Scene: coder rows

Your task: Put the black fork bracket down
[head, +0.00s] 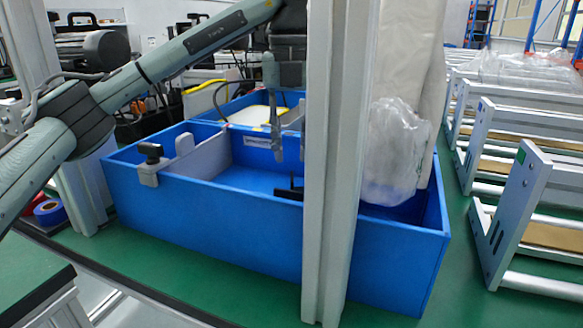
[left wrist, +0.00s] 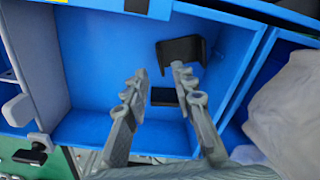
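The black fork bracket (left wrist: 182,50) lies on the floor of the blue bin in the left wrist view, partly covered by one of my fingers. A second black part of it (left wrist: 163,96) shows between the fingers. In the head view only a small dark piece of the bracket (head: 288,191) shows beside the pale post. My left gripper (left wrist: 158,76) is open and points down into the bin, with its fingers apart and nothing held between them. In the head view the left gripper (head: 289,150) hangs over the bin, partly hidden by the post. My right gripper is not in view.
The blue bin (head: 230,235) has a grey divider (head: 205,153) at left and a clear plastic bag (head: 395,150) at right. A pale upright post (head: 333,200) stands in front of it. Metal frames (head: 520,200) stand on the green table at right.

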